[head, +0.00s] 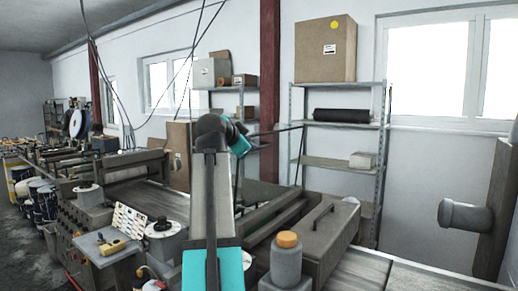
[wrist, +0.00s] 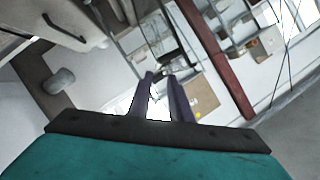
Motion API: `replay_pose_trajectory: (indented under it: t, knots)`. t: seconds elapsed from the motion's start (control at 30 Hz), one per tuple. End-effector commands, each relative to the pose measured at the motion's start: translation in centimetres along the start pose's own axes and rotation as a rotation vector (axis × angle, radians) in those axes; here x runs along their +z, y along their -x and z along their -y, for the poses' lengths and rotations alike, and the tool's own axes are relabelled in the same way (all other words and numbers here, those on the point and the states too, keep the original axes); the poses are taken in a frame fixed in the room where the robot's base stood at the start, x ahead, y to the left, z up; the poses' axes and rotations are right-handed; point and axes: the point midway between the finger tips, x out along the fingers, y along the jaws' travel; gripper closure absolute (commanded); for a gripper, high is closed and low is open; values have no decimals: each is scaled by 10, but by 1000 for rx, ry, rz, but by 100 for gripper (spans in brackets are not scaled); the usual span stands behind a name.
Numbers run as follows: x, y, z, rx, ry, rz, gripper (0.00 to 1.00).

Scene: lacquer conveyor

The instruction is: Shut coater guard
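A long grey box-shaped cover with a dark bar handle, which looks like the coater guard (head: 335,238), sits over the line at the lower right in the head view. I cannot tell for sure whether it is open or shut. A dark bar handle (wrist: 64,32) on a pale surface shows at the upper left in the wrist view; I cannot tell if it is the same handle. My gripper (wrist: 160,78) has its two dark fingers apart with nothing between them. In the head view my raised arm stands left of the cover, and the fingertips are hard to make out.
A grey container with an orange cap (head: 287,260) stands in front of the cover. A metal shelf (head: 384,150) with boxes stands behind, and a grey pipe stub (head: 463,216) juts out at the right. Cables hang from above.

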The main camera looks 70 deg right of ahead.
Motion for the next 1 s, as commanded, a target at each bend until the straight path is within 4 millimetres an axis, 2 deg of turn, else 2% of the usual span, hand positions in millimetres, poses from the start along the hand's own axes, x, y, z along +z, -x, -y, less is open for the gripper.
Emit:
replay_pose_trajectory:
  t: [0.7, 1.0]
  knots:
    - [-2, -94, 1, 2, 0, 1, 82]
    - [-1, -122, 1, 0, 0, 0, 82]
